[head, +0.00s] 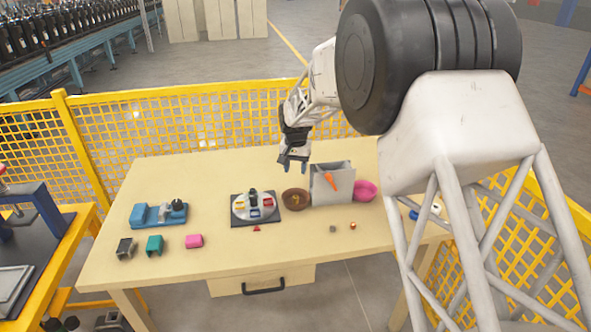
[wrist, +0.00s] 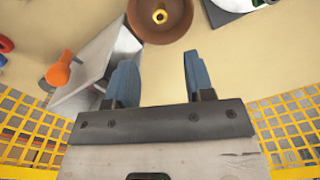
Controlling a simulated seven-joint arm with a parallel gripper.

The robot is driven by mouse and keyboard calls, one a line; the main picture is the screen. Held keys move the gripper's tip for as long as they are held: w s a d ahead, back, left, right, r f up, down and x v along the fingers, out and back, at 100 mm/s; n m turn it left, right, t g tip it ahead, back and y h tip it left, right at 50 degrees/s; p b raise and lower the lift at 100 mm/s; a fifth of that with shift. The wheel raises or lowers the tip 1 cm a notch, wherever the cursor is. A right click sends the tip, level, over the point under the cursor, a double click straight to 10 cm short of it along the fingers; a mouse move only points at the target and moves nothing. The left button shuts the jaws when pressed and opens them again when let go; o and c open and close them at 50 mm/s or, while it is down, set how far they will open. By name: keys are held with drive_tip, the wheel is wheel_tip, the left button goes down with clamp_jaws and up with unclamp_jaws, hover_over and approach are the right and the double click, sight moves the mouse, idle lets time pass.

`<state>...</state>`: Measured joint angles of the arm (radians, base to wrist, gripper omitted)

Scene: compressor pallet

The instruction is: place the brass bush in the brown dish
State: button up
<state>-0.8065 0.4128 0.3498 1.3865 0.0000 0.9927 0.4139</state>
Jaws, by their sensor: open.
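The brown dish (head: 286,203) stands near the middle of the table, and it also shows at the top of the wrist view (wrist: 140,30). A small brass-coloured ring with a dark hole, which looks like the brass bush (wrist: 160,16), lies inside the dish. It shows as a small yellow spot in the head view (head: 295,199). My gripper (head: 292,170) is raised above the table on the far side of the dish. Its blue fingers (wrist: 158,65) are open, with nothing between them, and are apart from the dish.
A round dial on a dark plate (head: 240,217) is close left. Small parts lie in front. Yellow mesh fencing (head: 200,125) runs behind.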

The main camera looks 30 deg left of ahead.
idle(0.8)
drive_tip(key=s+d+r+m, duration=0.15)
drive_tip(key=d+r, duration=0.45)
drive_tip(key=d, duration=0.7)
drive_tip(key=s+d+r+t, duration=0.15)
drive_tip(key=d+r, duration=0.55)
drive_tip(key=d, duration=0.7)
drive_tip(key=s+d+r+m, duration=0.15)
drive_tip(key=d+r, duration=0.45)
drive_tip(key=d, duration=0.7)
drive_tip(key=s+d+r, duration=0.3)
drive_tip(key=s+d, duration=1.2)
drive_tip(key=d, duration=0.4)
drive_tip(key=s+d+f, duration=0.2)
drive_tip(key=s+d, duration=0.3)
drive_tip(key=s, duration=0.3)
drive_tip(key=s+d+f+m+t, duration=0.1)
drive_tip(key=s+d+f, duration=0.1)
drive_tip(key=s+d, duration=0.3)
drive_tip(key=s, duration=0.4)
drive_tip(key=shift+f+m, duration=0.3)
drive_tip(key=shift+f, duration=0.1)
